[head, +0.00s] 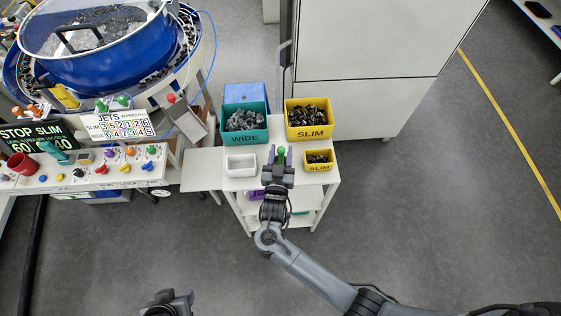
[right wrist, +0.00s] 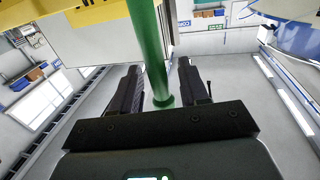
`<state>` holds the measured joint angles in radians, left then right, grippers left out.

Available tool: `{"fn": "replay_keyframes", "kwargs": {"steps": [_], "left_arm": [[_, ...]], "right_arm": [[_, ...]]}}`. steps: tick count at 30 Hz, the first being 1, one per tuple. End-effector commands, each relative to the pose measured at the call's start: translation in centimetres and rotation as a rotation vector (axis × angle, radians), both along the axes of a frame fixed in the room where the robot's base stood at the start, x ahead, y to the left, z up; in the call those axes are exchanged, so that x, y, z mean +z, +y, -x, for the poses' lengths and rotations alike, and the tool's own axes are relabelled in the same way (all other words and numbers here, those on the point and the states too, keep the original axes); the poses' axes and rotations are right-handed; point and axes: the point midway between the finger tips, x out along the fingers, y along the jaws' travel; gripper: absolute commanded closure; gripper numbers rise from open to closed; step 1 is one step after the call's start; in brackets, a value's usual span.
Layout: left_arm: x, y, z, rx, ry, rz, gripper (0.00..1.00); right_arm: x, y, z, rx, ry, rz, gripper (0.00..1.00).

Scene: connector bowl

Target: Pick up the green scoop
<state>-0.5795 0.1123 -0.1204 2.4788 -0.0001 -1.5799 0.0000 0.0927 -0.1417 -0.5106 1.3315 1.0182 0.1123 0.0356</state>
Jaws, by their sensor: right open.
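The green scoop appears as a green rod with a flared end (right wrist: 150,55) in the right wrist view. In the head view only a small green round part (head: 281,151) of it shows at the white table's front; its scoop end cannot be made out. My right gripper (head: 281,160) is open, with the green part between its fingers. The right wrist view shows both dark fingers (right wrist: 160,90) apart, one on each side of the rod; whether either touches it is unclear. My left gripper (head: 170,302) is partly in view at the bottom edge, its jaws unclear.
The white table (head: 215,171) bears a teal WIDE bin (head: 245,137), a yellow SLIM bin (head: 309,132), a small yellow bin (head: 319,168) and an empty white tray (head: 240,172). A control panel (head: 125,175) and blue bowl feeder (head: 100,60) stand left. Floor right is clear.

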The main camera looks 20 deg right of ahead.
Motion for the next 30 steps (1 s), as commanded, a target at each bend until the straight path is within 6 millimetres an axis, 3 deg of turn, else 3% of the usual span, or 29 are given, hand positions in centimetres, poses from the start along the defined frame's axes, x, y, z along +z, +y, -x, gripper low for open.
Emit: {"fn": "replay_keyframes", "kwargs": {"steps": [5,14,30], "left_arm": [[0.01,0.15,0.02,-0.004,0.0,-0.007,0.57],[0.01,0.32,0.03,-0.008,-0.001,-0.013,0.57],[0.17,0.03,0.01,0.0,-0.001,-0.001,0.57]], "right_arm": [[0.0,0.0,0.01,0.0,0.0,0.0,0.56],[0.0,0.01,0.02,0.0,0.0,0.0,1.0],[0.51,0.01,0.0,0.0,-0.001,0.0,1.0]]}}
